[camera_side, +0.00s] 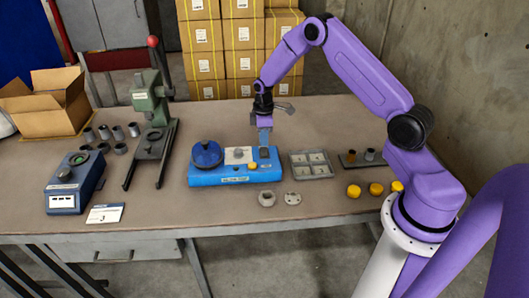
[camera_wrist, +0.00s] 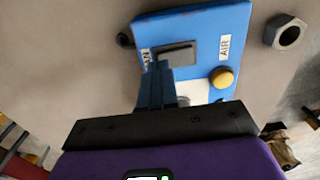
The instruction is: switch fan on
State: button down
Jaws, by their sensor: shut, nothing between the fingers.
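The blue drum blaster box (camera_side: 235,177) stands on the table, with a round blue drum (camera_side: 207,154) at its left end. A dark rocker switch (camera_wrist: 178,52) is on the box top, beside a partly hidden label ending in "AN". My gripper (camera_wrist: 157,66) is shut and empty, its tips at the switch's near left edge. I cannot tell whether they touch it. In the side view my gripper (camera_side: 264,143) points down just over the right end of the box. A yellow button (camera_wrist: 222,78) sits near the "AIR" label (camera_wrist: 225,46).
A grey tray (camera_side: 311,165) and several yellow caps (camera_side: 376,189) lie right of the box. A hex nut (camera_wrist: 286,32) lies near it. A green press (camera_side: 150,105) and a blue device (camera_side: 72,185) stand left. The table front is mostly clear.

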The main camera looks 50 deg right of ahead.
jog(key=shift+f, duration=0.75)
jog(key=shift+r, duration=3)
jog(key=s+a+r+n, duration=0.1)
jog(key=s+a+r, duration=0.5)
jog(key=a, duration=0.3)
jog(key=s+a+r+n, duration=0.1)
jog(key=s+a+r, duration=0.45)
jog(key=a, duration=0.25)
jog(key=s+r, duration=0.2)
jog(key=s, duration=1)
jog(key=s+a+r+n, duration=0.1)
jog(key=s+r, duration=0.1)
jog(key=s, duration=1.1)
jog(key=shift+s+r+n, duration=0.2)
jog(key=shift+r+n, duration=0.1)
